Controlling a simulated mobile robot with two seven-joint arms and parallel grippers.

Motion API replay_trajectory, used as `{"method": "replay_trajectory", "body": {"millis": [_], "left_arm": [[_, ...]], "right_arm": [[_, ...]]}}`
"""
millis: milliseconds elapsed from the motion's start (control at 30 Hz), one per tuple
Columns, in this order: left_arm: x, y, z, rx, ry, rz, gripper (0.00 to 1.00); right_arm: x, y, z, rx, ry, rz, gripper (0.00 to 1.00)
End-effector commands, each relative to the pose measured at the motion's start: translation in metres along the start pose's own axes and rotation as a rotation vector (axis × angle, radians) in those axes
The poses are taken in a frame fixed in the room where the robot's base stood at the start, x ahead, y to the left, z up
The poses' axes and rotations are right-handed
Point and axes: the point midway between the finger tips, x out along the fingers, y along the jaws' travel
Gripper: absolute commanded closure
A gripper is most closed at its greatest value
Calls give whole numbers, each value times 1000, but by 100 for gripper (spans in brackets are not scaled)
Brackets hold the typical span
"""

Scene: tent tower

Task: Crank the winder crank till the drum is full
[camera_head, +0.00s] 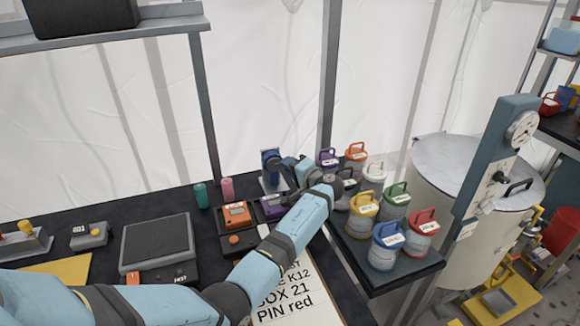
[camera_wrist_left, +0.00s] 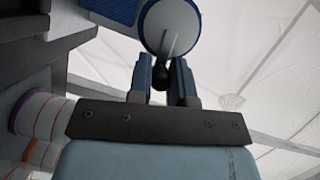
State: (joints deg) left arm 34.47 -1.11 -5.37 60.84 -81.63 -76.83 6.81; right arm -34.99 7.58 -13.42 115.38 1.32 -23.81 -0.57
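The winder (camera_head: 269,158) is a small blue device on a grey stand at the back of the dark bench, in the middle of the head view. My left arm reaches across the bench to it, and my left gripper (camera_head: 284,166) is at its right side. In the left wrist view, the left gripper's two fingers (camera_wrist_left: 162,78) close around the dark knob of the winder crank (camera_wrist_left: 160,72). The drum's pale round face with a blue rim (camera_wrist_left: 168,22) shows just beyond. How full the drum is cannot be told. My right gripper is in neither view.
Several lidded jars with coloured handles, such as a blue one (camera_head: 386,247), stand on a dark tray (camera_head: 403,270) right of my arm. An orange device (camera_head: 236,215) and a purple one (camera_head: 272,207) sit near the winder. A lettered sheet (camera_head: 300,292) lies under my forearm.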

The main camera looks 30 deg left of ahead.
Motion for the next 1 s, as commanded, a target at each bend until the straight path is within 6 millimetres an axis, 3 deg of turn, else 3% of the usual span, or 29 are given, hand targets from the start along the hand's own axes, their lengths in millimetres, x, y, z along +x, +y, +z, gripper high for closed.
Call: {"method": "replay_trajectory", "body": {"millis": [33, 100, 467, 567, 1000], "left_arm": [[1, 0, 1, 0, -2, -1, 70], [1, 0, 1, 0, -2, -1, 56], [-6, 1, 0, 0, 0, 0, 56], [-19, 2, 0, -1, 1, 1, 56], [-113, 1, 1, -1, -1, 2, 56]], "right_arm": [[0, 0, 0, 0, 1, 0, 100], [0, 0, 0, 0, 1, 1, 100], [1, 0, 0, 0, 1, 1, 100], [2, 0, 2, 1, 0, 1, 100], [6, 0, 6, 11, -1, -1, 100]]}}
